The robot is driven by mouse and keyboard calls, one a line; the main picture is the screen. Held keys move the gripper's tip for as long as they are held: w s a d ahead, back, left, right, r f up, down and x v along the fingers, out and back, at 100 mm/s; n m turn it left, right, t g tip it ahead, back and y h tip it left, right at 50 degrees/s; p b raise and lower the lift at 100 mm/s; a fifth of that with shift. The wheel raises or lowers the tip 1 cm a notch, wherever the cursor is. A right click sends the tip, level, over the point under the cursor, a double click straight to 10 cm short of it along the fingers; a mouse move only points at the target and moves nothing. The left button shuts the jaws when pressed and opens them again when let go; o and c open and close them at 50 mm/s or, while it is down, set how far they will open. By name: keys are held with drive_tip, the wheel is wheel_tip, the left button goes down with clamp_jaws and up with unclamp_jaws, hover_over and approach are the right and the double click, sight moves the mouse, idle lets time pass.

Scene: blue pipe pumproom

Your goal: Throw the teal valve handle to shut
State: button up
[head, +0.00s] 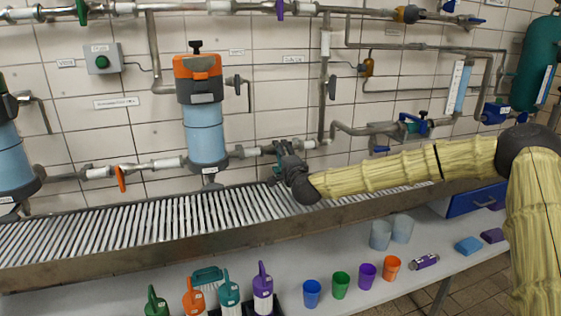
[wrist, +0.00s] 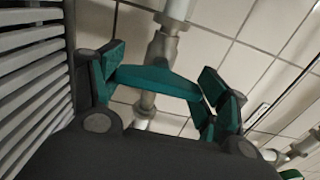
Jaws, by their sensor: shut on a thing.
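The teal valve handle (wrist: 155,82) lies between my fingers in the wrist view, set across a grey pipe with a valve body (wrist: 160,48). My gripper (wrist: 165,92) is shut on the handle, one finger at each end. In the head view my gripper (head: 280,160) is at the pipe right of the orange-topped blue filter, just above the slatted rack. The handle there is mostly hidden by my gripper, and its exact angle to the pipe is hard to tell.
The slatted rack (head: 130,228) runs just below my gripper; its slats also show close at the left of the wrist view (wrist: 35,90). The orange-topped filter (head: 205,125) stands left. An orange-handled valve (head: 120,178) is farther left. Cups and watering cans stand on the lower table.

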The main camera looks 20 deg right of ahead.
drive_tip(key=shift+d, duration=0.1)
idle(0.4)
drive_tip(key=o, duration=1)
drive_tip(key=shift+o, duration=0.2)
drive_tip(key=s, duration=1.2)
drive_tip(key=shift+d, duration=0.2)
